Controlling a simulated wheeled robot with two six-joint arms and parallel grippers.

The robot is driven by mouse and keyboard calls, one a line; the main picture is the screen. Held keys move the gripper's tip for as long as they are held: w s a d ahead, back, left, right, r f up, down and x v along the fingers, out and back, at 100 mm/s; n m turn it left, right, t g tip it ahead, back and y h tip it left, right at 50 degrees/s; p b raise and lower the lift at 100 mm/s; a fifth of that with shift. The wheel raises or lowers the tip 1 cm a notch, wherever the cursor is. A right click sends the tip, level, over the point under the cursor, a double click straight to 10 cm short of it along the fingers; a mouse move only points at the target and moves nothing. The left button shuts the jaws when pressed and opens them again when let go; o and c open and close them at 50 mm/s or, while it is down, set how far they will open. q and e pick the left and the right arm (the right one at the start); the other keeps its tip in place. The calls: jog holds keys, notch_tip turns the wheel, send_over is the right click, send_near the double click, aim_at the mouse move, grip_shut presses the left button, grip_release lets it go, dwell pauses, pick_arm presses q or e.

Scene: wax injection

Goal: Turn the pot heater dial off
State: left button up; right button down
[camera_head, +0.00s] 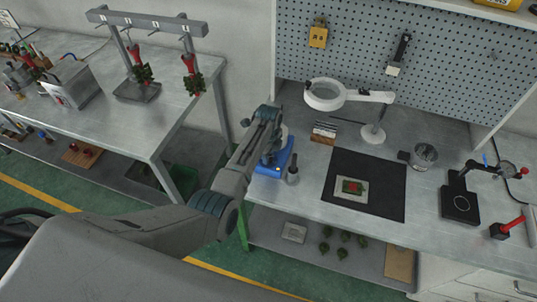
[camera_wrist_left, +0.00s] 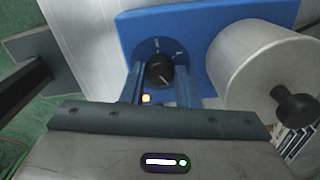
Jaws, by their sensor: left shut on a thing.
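The pot heater is a blue unit (camera_wrist_left: 195,22) with a metal pot (camera_wrist_left: 262,62) on it. Its black dial (camera_wrist_left: 160,68) faces the left wrist camera, with light marks around it on the blue face. A small lit indicator (camera_wrist_left: 146,99) glows below the dial. My left gripper (camera_wrist_left: 160,84) has its two fingers on either side of the dial and is shut on it. In the head view the blue heater base (camera_head: 287,165) shows beside my left gripper (camera_head: 270,150), which hides part of the heater. My right gripper is in neither view.
Right of the heater on the bench are a black mat (camera_head: 388,203) with a green piece on it, a magnifier lamp (camera_head: 326,94), a metal cup (camera_head: 424,155) and a black stand (camera_head: 461,204). Another table (camera_head: 150,125) stands at the left, with a floor gap between.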

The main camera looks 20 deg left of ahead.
pick_arm(q)
jog(key=n, duration=0.3)
jog(key=shift+n, duration=0.3)
jog(key=n, duration=0.3)
jog(key=shift+n, duration=0.3)
jog(key=n, duration=0.3)
jog(key=shift+n, duration=0.4)
jog(key=n, duration=0.3)
jog(key=shift+n, duration=0.3)
jog(key=n, duration=0.3)
jog(key=shift+n, duration=0.3)
jog(key=n, duration=0.3)
jog(key=shift+n, duration=0.3)
jog(key=n, duration=0.3)
jog(key=shift+n, duration=2.2)
